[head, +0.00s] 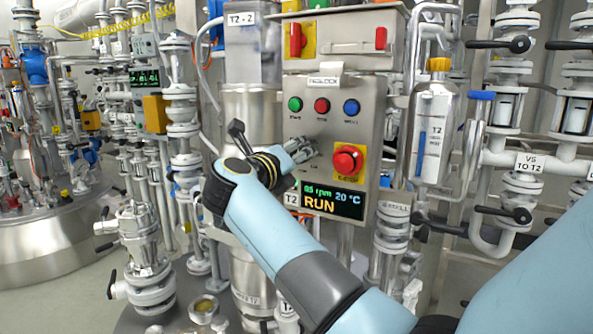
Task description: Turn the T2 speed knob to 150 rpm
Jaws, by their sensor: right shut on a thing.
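The T2 control panel (375,108) is a grey metal box with green, red and blue buttons in a row. My right gripper (308,150) reaches it from the left, below the green and red buttons. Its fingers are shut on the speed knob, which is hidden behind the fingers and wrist. The knob's pointer and scale cannot be made out. The display (332,200) below shows a small green rpm figure that looks like 65, 20 °C and RUN in yellow. My left gripper is not in view.
A red emergency stop (347,160) on a yellow plate sits just right of my right gripper. A red switch (297,40) is on the box above. A T2 bottle (434,125) with a yellow cap stands right of the panel. Pipes and valves crowd both sides.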

